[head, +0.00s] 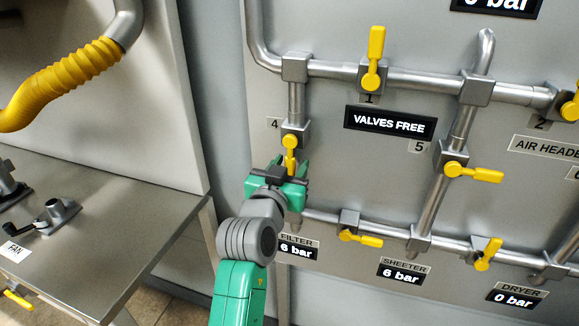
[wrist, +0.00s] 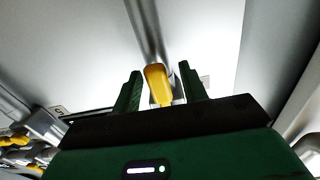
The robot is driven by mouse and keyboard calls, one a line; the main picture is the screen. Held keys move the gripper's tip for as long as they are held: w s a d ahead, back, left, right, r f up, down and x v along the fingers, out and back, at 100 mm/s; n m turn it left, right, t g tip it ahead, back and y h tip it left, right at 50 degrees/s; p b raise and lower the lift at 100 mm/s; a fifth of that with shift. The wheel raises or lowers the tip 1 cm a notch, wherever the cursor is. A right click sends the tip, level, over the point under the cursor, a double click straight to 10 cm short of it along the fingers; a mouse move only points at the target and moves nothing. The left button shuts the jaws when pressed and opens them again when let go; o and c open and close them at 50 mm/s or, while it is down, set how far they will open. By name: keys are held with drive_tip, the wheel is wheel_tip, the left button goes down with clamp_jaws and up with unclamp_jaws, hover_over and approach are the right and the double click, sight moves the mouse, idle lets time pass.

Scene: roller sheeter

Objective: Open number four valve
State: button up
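Number four valve (head: 291,143) has a yellow handle and sits on the vertical pipe at the left of the panel, beside the label 4 (head: 273,124). Its handle points down, roughly in line with the pipe; its lower end is hidden by my gripper. My gripper (head: 290,166) is at the handle's lower end, with green fingers on either side. In the wrist view, the yellow handle (wrist: 157,84) stands between the two fingers, with gaps showing on both sides. My gripper is open; I cannot tell of any contact.
Other yellow-handled valves sit nearby: number one (head: 375,58) above, number five (head: 472,172) to the right, and a lower one (head: 360,238). A sign (head: 390,123) reads VALVES FREE. A metal table (head: 120,225) stands at the left, with a yellow hose (head: 62,82) above.

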drive_tip(key=p+v, duration=0.2)
drive_tip(key=v, duration=0.5)
drive_tip(key=shift+s, duration=0.4)
